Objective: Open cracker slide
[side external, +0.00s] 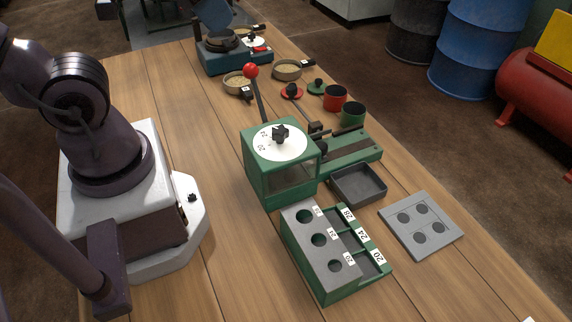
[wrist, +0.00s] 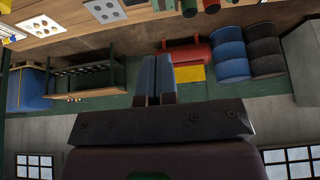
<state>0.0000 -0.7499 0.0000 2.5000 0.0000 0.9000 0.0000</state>
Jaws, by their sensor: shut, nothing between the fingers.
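A green machine (side external: 285,185) stands mid-table in the side view, with a white dial and black star knob (side external: 280,133) on top and a clear window in front. A lever with a red ball (side external: 251,71) rises behind it. A green base with a dark rail (side external: 349,150) extends to its right; I cannot tell which part is the cracker slide or whether it is open. My gripper (wrist: 157,61) shows only in the wrist view, shut and empty, its fingers side by side. It touches nothing and is outside the side view.
A green sorting rack (side external: 330,252) with holes and numbered slots stands in front. A dark tray (side external: 358,185) and grey plate with holes (side external: 421,225) lie right of it. Red (side external: 334,97) and green cups (side external: 353,115) stand behind. The left-front wood (side external: 225,270) is clear.

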